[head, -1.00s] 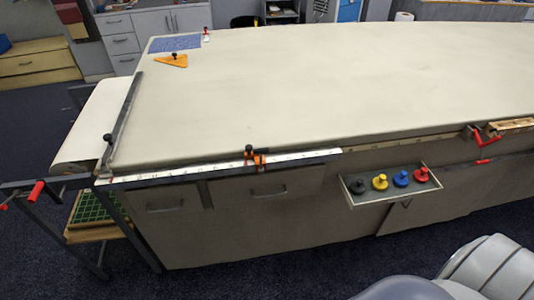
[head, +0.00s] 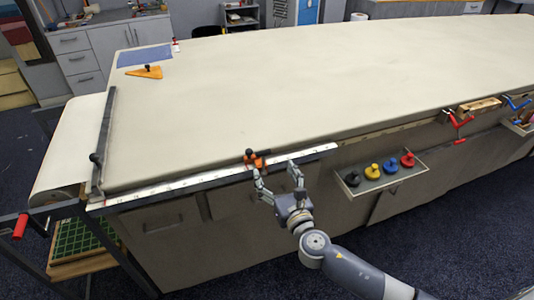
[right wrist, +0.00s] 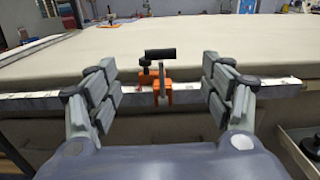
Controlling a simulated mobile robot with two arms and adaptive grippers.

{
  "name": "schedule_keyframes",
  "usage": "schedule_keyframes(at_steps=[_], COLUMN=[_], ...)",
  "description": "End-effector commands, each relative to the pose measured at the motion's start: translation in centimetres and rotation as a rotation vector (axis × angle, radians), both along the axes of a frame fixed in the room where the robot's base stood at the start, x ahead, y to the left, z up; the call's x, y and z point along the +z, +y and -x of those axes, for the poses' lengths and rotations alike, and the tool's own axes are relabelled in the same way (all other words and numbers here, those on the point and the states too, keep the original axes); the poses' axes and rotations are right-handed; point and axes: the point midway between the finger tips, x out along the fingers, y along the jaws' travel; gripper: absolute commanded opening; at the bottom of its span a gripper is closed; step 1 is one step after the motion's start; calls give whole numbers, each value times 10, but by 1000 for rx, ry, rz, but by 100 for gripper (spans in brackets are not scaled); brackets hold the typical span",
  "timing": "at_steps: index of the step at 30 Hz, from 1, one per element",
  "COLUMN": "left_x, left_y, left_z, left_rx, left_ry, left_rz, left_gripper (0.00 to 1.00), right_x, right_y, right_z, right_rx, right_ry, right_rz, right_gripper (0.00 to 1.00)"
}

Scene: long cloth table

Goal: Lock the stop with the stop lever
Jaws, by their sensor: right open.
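The orange stop (head: 254,161) sits on the white scale rail (head: 180,183) along the table's front edge. It also shows in the right wrist view (right wrist: 146,78), straight ahead between my fingers. Its stop lever (right wrist: 161,56) has a black handle lying level across the top of a pale upright arm. My right gripper (head: 277,168) is open in front of the rail, just right of and below the stop in the head view. Its fingers (right wrist: 161,85) stand on either side of the stop in the right wrist view, apart from it. My left gripper is not in view.
A small tray (head: 382,179) with black, yellow, blue and red knobbed pieces hangs on the table front, right of my right gripper. A dark bar (head: 104,140) lies along the table's left end. An orange triangle (head: 146,72) lies at the back left. The tabletop's middle is clear.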

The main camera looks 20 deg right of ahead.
Motion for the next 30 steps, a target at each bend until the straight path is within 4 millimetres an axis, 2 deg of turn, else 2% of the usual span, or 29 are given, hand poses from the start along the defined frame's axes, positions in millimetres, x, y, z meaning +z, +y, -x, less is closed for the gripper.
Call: schedule_keyframes(at_steps=[6, 16, 22, 30], left_x=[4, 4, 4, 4], left_y=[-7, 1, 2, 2], left_z=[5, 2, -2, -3], left_rx=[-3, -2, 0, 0], left_ry=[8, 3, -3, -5], left_rz=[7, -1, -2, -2], left_gripper=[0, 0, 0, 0], right_x=[1, 0, -1, -1], right_y=[1, 3, 3, 3], right_z=[-35, -86, -99, -101], right_rx=[-2, -2, -1, -1], right_ry=[0, 2, 3, 3], right_rz=[-4, -7, -7, -7], right_gripper=[74, 74, 74, 74])
